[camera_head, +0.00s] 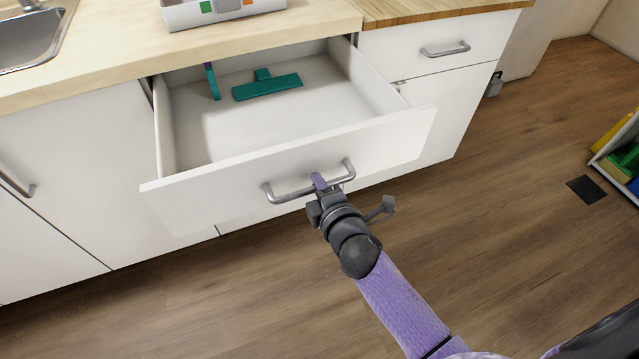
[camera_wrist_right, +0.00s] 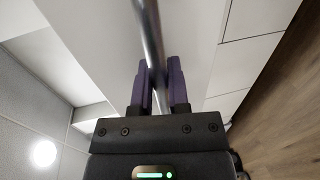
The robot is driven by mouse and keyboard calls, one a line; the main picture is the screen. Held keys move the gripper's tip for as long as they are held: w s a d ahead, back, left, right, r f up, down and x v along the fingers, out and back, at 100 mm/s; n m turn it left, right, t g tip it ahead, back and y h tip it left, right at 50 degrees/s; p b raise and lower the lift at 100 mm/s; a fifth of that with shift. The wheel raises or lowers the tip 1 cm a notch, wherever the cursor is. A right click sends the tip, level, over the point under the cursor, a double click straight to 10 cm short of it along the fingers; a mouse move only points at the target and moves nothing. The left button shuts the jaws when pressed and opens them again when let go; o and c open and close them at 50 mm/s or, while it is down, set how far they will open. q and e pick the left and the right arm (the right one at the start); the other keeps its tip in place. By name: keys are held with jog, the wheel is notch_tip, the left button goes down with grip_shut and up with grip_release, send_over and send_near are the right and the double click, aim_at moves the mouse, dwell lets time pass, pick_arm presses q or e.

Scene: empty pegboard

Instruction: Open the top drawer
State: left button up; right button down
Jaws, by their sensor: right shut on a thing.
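The top drawer (camera_head: 300,160) stands pulled well out from the white cabinet, and its inside shows. Its metal bar handle (camera_head: 296,191) runs across the drawer front. My right gripper (camera_head: 319,183) is at the handle, with its purple fingers around the bar. In the right wrist view the handle (camera_wrist_right: 149,40) passes between the two fingers (camera_wrist_right: 158,88), which are shut on it. My left gripper is not in view.
Two teal items (camera_head: 267,87) lie at the back of the drawer. A light wood countertop (camera_head: 120,55) with a white box (camera_head: 222,9) and a sink (camera_head: 32,38) is above. Another closed drawer (camera_head: 440,48) is at right. Wooden floor (camera_head: 500,220) in front is mostly clear.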

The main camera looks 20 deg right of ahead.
jog(key=shift+s, duration=0.1)
dwell(0.3)
jog(key=c, duration=0.6)
grip_release()
jog(key=shift+s, duration=0.25)
jog(key=p+v, duration=0.2)
jog(key=v, duration=0.7)
jog(key=shift+s, duration=0.15)
